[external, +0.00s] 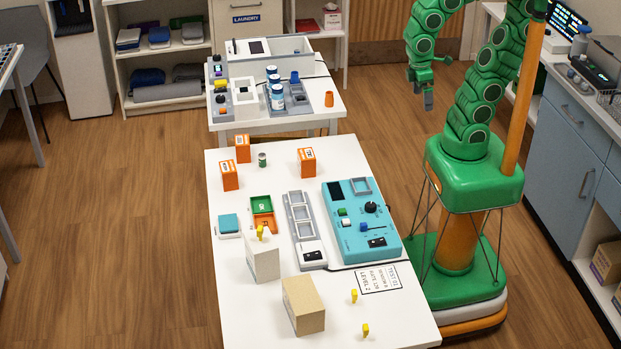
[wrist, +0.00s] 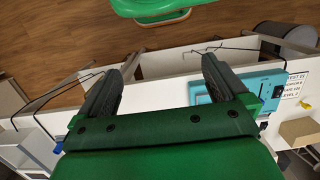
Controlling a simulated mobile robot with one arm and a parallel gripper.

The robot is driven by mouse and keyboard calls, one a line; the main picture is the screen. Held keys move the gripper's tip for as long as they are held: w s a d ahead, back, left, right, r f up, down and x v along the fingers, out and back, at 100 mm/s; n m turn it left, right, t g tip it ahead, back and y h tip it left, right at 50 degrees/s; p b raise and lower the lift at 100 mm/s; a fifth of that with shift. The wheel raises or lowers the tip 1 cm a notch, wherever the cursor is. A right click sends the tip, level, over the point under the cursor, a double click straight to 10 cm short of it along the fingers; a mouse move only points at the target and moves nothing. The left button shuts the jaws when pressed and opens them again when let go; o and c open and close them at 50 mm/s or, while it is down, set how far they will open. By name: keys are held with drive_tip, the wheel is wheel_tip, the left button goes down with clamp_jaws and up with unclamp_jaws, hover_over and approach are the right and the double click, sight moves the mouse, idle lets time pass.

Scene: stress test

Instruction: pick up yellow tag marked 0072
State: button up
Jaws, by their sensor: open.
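Small yellow tags stand on the near end of the white table: one yellow tag (external: 354,296) beside the tan box and another yellow tag (external: 365,330) nearer the front edge. A third yellow piece (external: 261,232) is at the top of the white box. No number is legible on any of them, so I cannot tell which is 0072. My gripper (external: 428,101) hangs at the back right, off the table's right side and far from the tags. In the wrist view my gripper (wrist: 162,66) has its fingers wide apart with nothing between them.
A white box (external: 263,260) and a tan box (external: 303,306) stand left of the near tags. A teal control panel (external: 358,243) and grey tray (external: 299,212) lie behind. Orange boxes (external: 307,162) stand farther back. A second table (external: 310,116) is behind. The near right corner has free room.

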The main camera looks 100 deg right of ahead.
drive_tip(key=shift+s+d+f, duration=0.1)
drive_tip(key=shift+s+f, duration=0.1)
drive_tip(key=shift+s, duration=0.4)
drive_tip(key=c, duration=1)
drive_tip(key=shift+c, duration=0.2)
